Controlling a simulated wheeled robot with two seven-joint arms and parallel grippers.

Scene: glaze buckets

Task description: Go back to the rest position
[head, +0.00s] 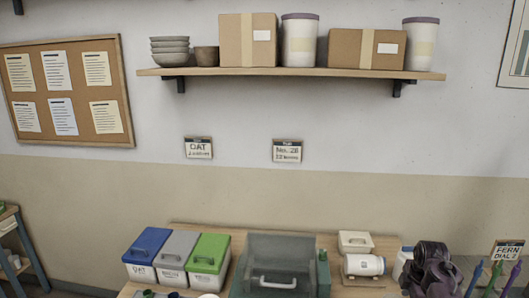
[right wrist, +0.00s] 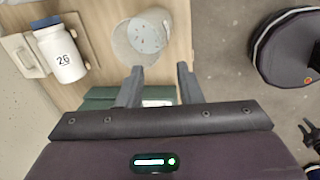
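My right gripper (right wrist: 160,67) shows in the right wrist view with its two grey fingers well apart and nothing between them. It hangs above the table edge, near a dark green box (right wrist: 100,95) and a clear round bucket (right wrist: 145,40). In the head view a dark purple arm part, seemingly my right arm, covers the table's right end; its fingertips cannot be made out there.
Blue (head: 148,244), grey (head: 178,245) and green (head: 209,252) lidded bins stand in a row. A grey-green box with a handle (head: 280,262) stands beside them. Purple and green pointed things (head: 495,275) stand at the right. A shelf (head: 290,72) hangs above.

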